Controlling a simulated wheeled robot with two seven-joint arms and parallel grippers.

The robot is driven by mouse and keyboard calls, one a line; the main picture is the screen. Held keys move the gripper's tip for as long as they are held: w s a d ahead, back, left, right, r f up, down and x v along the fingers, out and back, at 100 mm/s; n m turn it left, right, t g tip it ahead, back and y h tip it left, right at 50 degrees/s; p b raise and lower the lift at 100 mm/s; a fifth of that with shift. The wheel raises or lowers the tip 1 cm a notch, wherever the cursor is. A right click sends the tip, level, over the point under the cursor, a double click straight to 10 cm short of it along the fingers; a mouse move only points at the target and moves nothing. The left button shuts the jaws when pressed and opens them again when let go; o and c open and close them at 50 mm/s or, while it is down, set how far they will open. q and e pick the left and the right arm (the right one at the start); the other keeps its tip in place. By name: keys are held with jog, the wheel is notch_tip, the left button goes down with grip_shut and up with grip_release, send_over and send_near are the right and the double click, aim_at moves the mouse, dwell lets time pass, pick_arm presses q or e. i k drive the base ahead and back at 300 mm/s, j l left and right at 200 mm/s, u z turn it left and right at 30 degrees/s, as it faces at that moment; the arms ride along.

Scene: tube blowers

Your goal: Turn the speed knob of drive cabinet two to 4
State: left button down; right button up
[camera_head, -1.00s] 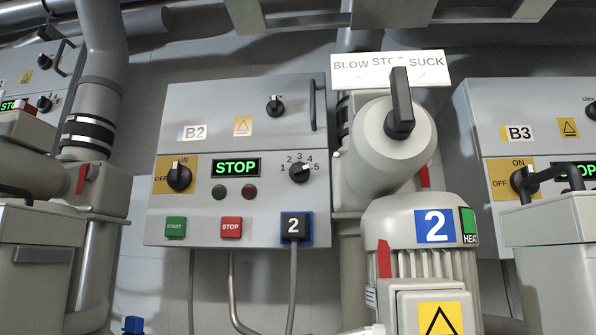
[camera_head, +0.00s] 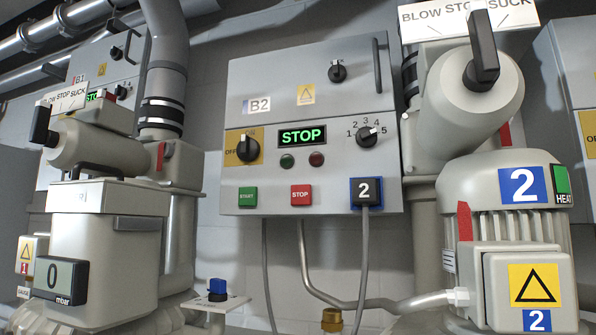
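Drive cabinet two (camera_head: 238,90) is the grey box labelled B2 in the middle of the head view. Nothing touches the knob. The display (camera_head: 302,136) reads STOP in green. Neither of my grippers shows in the head view.
A black main switch (camera_head: 247,148) sits left of the display. Green START (camera_head: 247,196) and red STOP (camera_head: 301,195) buttons and a blue-framed plug (camera_head: 366,193) are below. Blower 2 (camera_head: 500,215) stands front right. Another blower (camera_head: 105,240) stands at left.

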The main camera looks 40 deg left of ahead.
aim_at(366, 137)
jog(key=k+u, duration=0.1)
jog(key=u, duration=0.6)
